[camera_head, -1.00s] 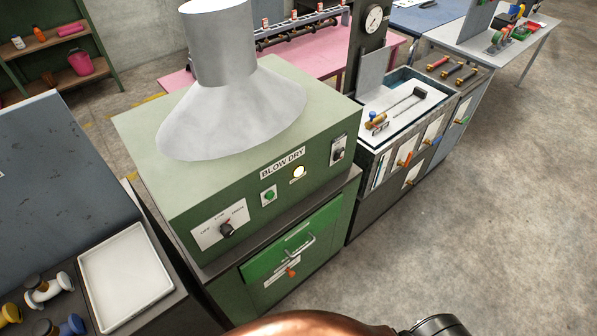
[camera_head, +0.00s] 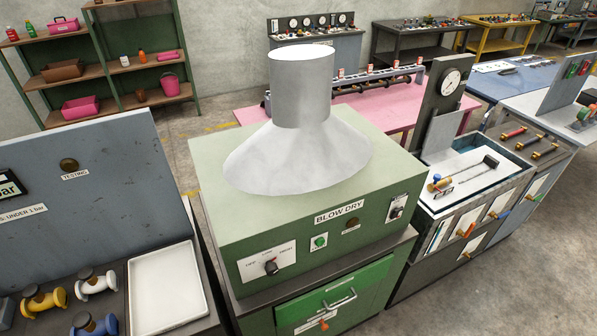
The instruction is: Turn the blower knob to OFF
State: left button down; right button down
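The green blower cabinet (camera_head: 225,205) labelled BLOW DRY stands in the middle of the head view, with a grey metal hood on top. The dark blower knob (camera_head: 271,267) sits on a white plate (camera_head: 253,270) at the lower left of its front face. The plate has small lettering around the knob; the pointer direction is too small to read surely. To the right are a green button (camera_head: 319,242), an unlit indicator lamp (camera_head: 351,226) and a small switch panel (camera_head: 397,210). Neither of my grippers is in view.
A white tray (camera_head: 137,290) and several valve fittings lie on the bench at the left, before a grey panel (camera_head: 90,185). A green drawer (camera_head: 290,308) with a handle is below the cabinet. A sink-like station (camera_head: 435,212) stands close at the right. Floor is open at lower right.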

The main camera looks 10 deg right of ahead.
aim_at(271, 270)
jog(key=z, duration=1.65)
jog(key=k, duration=0.95)
jog(key=u, duration=1.45)
jog(key=i, duration=0.5)
jog(key=u, duration=0.05)
